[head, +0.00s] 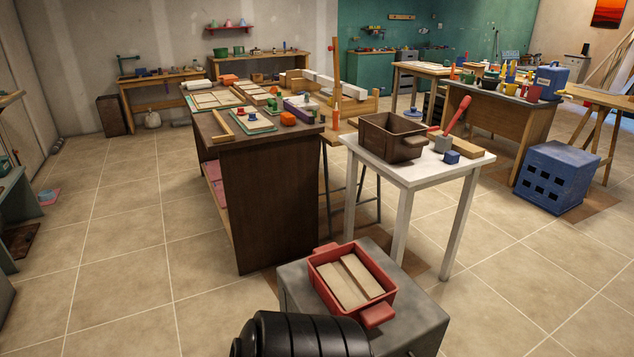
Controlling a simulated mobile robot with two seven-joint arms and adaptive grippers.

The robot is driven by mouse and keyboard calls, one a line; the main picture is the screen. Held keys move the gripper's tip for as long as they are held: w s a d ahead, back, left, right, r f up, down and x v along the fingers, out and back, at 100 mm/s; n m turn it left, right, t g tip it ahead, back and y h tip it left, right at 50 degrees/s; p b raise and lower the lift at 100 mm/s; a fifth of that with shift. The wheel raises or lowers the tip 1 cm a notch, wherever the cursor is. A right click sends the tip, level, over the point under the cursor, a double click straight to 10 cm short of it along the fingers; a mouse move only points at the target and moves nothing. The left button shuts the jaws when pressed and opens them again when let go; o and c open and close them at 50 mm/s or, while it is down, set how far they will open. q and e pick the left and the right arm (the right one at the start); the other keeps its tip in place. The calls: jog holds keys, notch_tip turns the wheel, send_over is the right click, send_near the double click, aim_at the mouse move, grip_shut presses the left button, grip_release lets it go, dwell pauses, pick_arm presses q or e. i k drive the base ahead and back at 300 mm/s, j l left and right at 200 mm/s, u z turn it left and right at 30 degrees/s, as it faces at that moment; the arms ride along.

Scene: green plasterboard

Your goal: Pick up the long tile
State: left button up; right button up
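Two long, flat beige pieces lie side by side in a red tray with handles: a left one (337,287) and a right one (362,276). The red tray (336,310) stands on a grey block (415,325) at the bottom middle. Flat pale tiles (214,99) also lie on the dark brown workbench (270,160) further back. I cannot tell for sure which piece is the long tile. Neither of my grippers shows in the head view.
A white table (400,168) behind the grey block holds a brown box (390,140), a red-handled mallet (452,122) and a small blue block (451,157). A blue crate (552,180) stands on the floor at right.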

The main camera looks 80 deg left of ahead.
aim_at(370, 287)
jog(key=i+u, duration=0.2)
jog(key=u, duration=0.3)
jog(key=i+u, duration=0.25)
jog(key=u, duration=0.25)
jog(key=i+l+u, duration=0.15)
jog(key=u, duration=0.35)
jog(key=i+l+u, duration=0.15)
jog(key=l+u, duration=0.15)
jog(key=u, duration=0.2)
